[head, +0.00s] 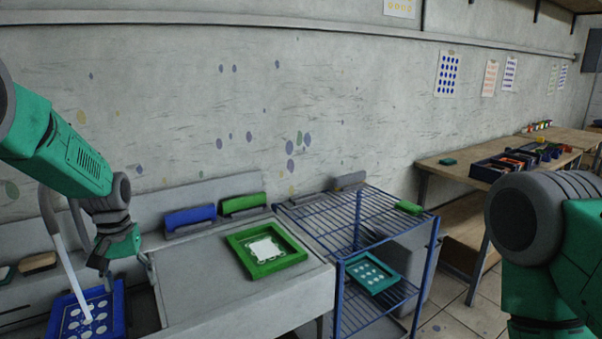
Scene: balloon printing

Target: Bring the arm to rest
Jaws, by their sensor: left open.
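My left arm comes in from the left, and its gripper (106,268) points down above the right part of a blue frame (62,309) with white dots. The gripper is open, with nothing seen between its fingers. I cannot tell its exact height above the frame. A pale rod (70,255) slants down over the same frame, left of the gripper. My right arm (545,230) fills the right edge. Its gripper is out of view.
A green frame (267,250) with a white print lies on the grey worktable (200,285). Blue (190,216) and green (243,203) squeegees stand behind it. A blue wire rack (345,212) holds a teal dotted frame (372,274) on a lower shelf. Wooden tables carry dark bins (505,166).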

